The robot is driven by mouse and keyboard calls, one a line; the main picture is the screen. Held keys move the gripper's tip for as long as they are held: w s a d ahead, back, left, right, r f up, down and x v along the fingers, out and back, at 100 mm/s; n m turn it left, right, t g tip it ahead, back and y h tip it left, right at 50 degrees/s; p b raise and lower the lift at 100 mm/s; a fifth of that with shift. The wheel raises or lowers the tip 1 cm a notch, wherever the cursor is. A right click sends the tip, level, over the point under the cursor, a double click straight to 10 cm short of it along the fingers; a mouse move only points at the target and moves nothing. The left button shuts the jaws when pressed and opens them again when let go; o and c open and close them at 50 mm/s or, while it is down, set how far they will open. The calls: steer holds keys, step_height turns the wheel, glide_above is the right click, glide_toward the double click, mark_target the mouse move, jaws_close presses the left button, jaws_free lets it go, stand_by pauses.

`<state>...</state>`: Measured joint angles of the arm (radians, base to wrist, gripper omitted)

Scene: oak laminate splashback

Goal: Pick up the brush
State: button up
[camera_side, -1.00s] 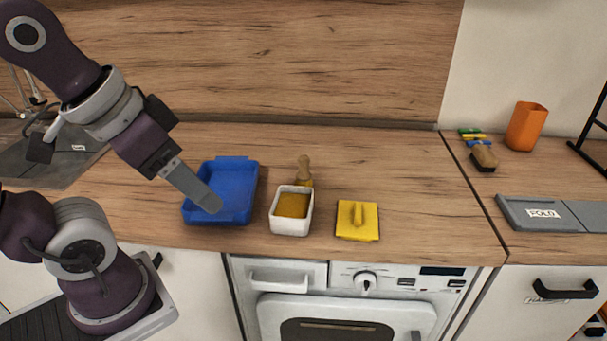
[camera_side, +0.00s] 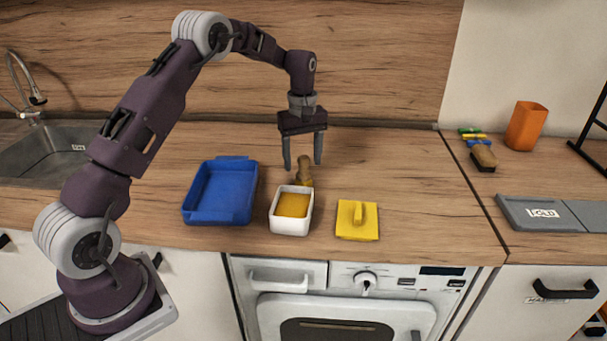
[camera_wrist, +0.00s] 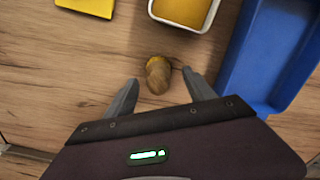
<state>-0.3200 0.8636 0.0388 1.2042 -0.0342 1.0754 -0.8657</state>
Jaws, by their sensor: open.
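The brush (camera_side: 305,172), with a rounded wooden handle, stands upright on the counter just behind a white container; its lower part is hidden in the side view. In the wrist view the brush (camera_wrist: 157,76) is seen from above, with a little yellow at its base. My gripper (camera_side: 303,165) points down over it, open and empty. In the wrist view the fingertips (camera_wrist: 160,78) lie on either side of the handle, with gaps on both sides.
The white container (camera_side: 276,222) with yellow-orange inside stands close in front of the brush. A blue tray (camera_side: 222,192) is to its left and a yellow lid (camera_side: 357,220) to its right. A dark-bottomed brown block (camera_side: 484,156) and orange cup (camera_side: 526,126) are far right.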

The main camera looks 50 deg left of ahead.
mark_target(304, 169)
steer(key=f, duration=0.4)
steer(key=shift+w, duration=0.2)
jaws_close()
step_height(304, 169, up, 10)
stand_by(0.3)
